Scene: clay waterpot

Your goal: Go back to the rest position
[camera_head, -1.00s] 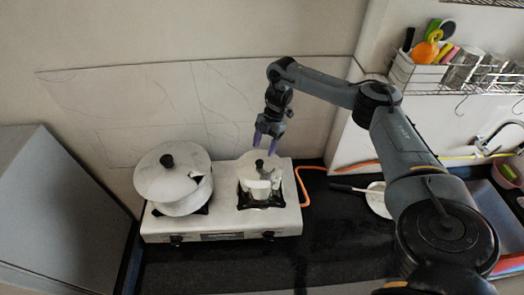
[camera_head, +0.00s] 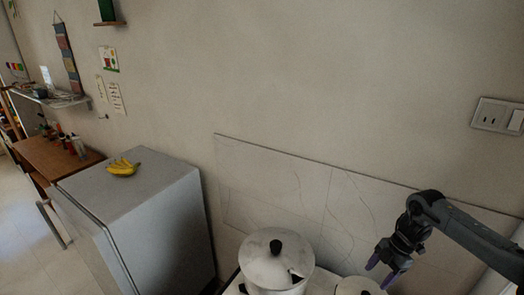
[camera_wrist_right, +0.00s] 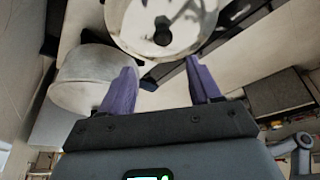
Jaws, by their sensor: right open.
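My right gripper (camera_head: 381,272) is at the lower right of the head view, with its purple fingers pointing down-left, apart and empty. In the right wrist view the two purple fingers (camera_wrist_right: 164,86) are spread with nothing held between them. A white lidded pot (camera_head: 275,268) with a dark knob stands at the bottom centre of the head view, left of the gripper. A second whitish round thing (camera_head: 358,287) shows below the gripper, mostly cut off by the frame edge. My left gripper is not in view.
A grey fridge (camera_head: 140,215) with bananas (camera_head: 123,167) on top stands left of the pot. Behind the pot is a marbled wall panel (camera_head: 300,190). A wooden table (camera_head: 55,158) with small items is at far left. A wall socket (camera_head: 498,115) is at right.

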